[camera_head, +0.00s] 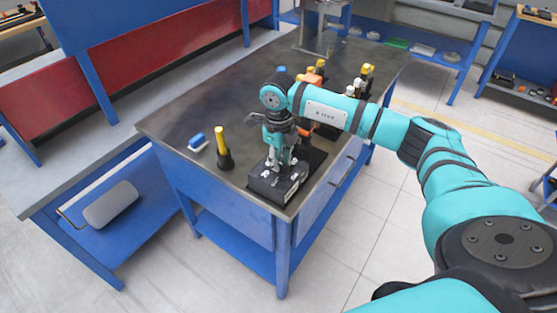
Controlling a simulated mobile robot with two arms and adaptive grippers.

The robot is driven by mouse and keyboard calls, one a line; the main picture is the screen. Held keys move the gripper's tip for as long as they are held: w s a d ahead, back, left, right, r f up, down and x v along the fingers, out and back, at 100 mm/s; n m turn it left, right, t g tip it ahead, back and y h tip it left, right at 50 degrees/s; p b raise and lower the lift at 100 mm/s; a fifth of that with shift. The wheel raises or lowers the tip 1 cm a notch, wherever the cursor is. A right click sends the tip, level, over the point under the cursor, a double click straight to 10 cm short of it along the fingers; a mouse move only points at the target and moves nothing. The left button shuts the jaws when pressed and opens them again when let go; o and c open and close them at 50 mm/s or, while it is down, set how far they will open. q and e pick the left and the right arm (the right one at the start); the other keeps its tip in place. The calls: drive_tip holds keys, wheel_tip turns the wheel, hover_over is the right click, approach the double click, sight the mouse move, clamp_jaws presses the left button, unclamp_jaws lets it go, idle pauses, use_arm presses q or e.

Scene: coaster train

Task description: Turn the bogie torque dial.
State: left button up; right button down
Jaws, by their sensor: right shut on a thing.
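A black box-shaped unit (265,183) sits near the front corner of the workbench, with small light markings on its top. My right gripper (277,167) points down onto the top of this unit and is shut on a small part there. That part is mostly hidden by the fingers, so I cannot make out the dial's face or its setting. My left gripper is not in the view.
The dark workbench top (180,115) has free room at its left. A yellow-handled tool in a black base (222,147) and a blue-and-white block (198,141) stand left of the unit. Orange and yellow items (365,78) stand farther back, partly behind my arm.

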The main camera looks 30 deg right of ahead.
drive_tip(key=c, duration=1.3)
unclamp_jaws()
wheel_tip(320, 180, up, 12)
drive_tip(key=shift+r, duration=0.1)
